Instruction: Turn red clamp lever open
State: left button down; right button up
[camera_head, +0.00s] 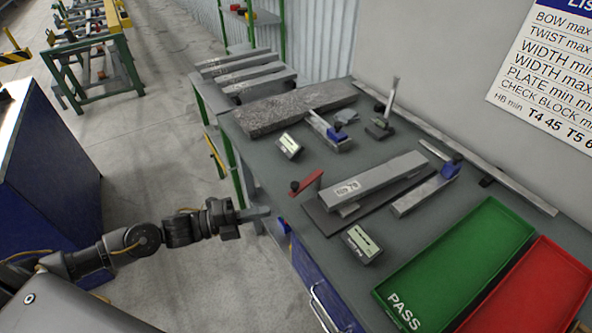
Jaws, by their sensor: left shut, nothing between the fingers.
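The red clamp lever (309,182) lies on the table's near left part, with a dark knob at its left end. It sits just left of a grey metal bar (368,180) marked with a label, which rests on a dark plate. My left gripper (262,212) is at the table's left edge, shut and empty, apart from the lever and to its left. My right gripper is out of view.
A green PASS tray (466,262) and a red tray (537,290) fill the table's right front. Two small digital displays (289,146) (362,244) stand on the table (262,160). Blue-ended gauges and a long slab (285,108) lie farther back.

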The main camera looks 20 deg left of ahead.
pick_arm(q)
jog(key=w+d+p, duration=0.4)
jog(key=w+d+r+p, duration=0.1)
jog(key=w+d+p, duration=0.1)
jog(key=w, duration=0.1)
jog(key=shift+d, duration=0.3)
jog(key=shift+w+a+f, duration=0.15)
jog(key=shift+w+a, duration=0.15)
jog(key=shift+a, duration=0.2)
